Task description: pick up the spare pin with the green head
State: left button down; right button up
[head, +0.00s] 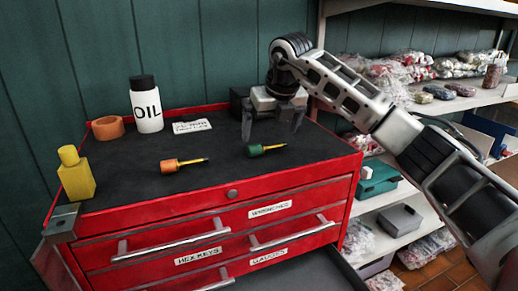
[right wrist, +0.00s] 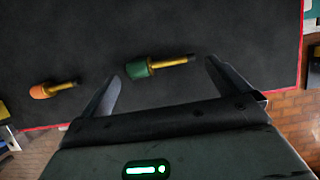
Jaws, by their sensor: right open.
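The spare pin with the green head (head: 256,150) lies on the black top of the red tool chest, its brass shaft pointing right. In the right wrist view the green pin (right wrist: 150,66) lies just beyond the fingertips, between their lines. My right gripper (head: 272,138) is open and empty above the chest top, behind and a little right of the pin in the head view. Its two fingers (right wrist: 160,80) are spread apart. A second pin with an orange head (head: 175,165) lies to the left of the green one. My left gripper is not in view.
On the red tool chest (head: 200,215) stand a white oil bottle (head: 147,108), an orange ring (head: 107,128), a yellow bottle (head: 76,175) and a white label card (head: 192,126). A dark box (head: 239,101) is beside my gripper. Shelves with bagged parts (head: 400,68) are at the right.

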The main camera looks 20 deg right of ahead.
aim_at(269, 149)
jog(key=x, duration=0.3)
jog(key=shift+f, duration=0.3)
jog(key=c, duration=0.7)
jog(key=shift+o, duration=0.2)
jog(key=shift+r, duration=0.1)
